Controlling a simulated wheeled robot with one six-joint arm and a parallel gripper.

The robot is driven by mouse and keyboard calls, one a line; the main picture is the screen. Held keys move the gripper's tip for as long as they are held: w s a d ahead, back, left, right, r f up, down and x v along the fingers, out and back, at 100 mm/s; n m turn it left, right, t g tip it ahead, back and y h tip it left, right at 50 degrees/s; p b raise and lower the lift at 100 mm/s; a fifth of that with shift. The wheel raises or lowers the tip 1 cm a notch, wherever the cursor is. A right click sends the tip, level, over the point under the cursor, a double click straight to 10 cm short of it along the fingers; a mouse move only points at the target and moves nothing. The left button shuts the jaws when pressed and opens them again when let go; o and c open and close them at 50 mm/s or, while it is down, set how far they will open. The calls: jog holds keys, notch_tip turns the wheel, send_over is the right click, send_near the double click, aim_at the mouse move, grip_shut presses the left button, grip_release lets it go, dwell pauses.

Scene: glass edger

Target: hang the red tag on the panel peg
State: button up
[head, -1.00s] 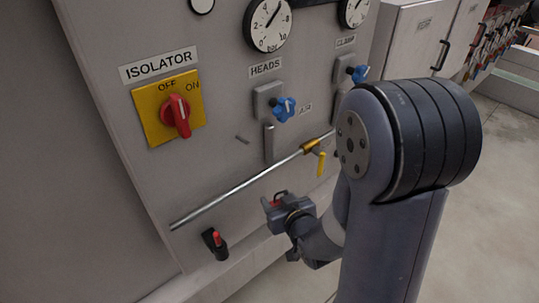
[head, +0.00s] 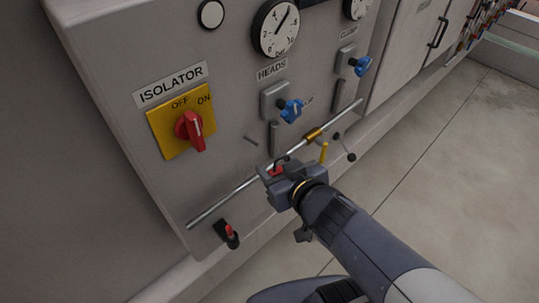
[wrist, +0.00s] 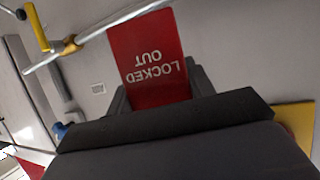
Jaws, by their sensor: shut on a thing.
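The red tag (head: 277,171), lettered LOCKED OUT, is held in my gripper (head: 274,174), with a small dark loop showing above it. In the wrist view the tag (wrist: 150,52) stands out flat between the two dark fingers of my gripper (wrist: 158,95), its lettering upside down. The panel peg (head: 251,140) is a short grey pin sticking out of the panel, right of the isolator switch. My gripper is below and slightly right of the peg, and the tag is apart from it. I cannot make out the peg in the wrist view.
A metal pipe (head: 232,201) with a yellow-handled valve (head: 323,152) runs across the panel close to my gripper. The isolator switch (head: 190,131) is left of the peg. A blue knob (head: 291,110) is to its upper right. A red-tipped toggle (head: 231,236) sits lower left.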

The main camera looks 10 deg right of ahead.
aim_at(252, 146)
jog(key=w+a+b, duration=0.2)
jog(key=w, duration=0.1)
jog(key=w+a+b, duration=0.1)
jog(key=shift+w+a+f, duration=0.1)
jog(key=shift+w+f, duration=0.3)
jog(key=shift+w+a+r+b, duration=0.15)
jog(key=shift+w+a+b, duration=0.1)
jog(key=shift+b, duration=0.55)
jog(key=shift+w+r+b, duration=0.15)
jog(key=shift+b, duration=1.1)
jog(key=shift+d+f+t, duration=0.1)
jog(key=shift+f+t, duration=0.1)
jog(key=shift+t, duration=0.1)
jog(key=shift+d+b, duration=0.25)
jog(key=shift+b, duration=0.45)
jog(key=shift+a, duration=0.15)
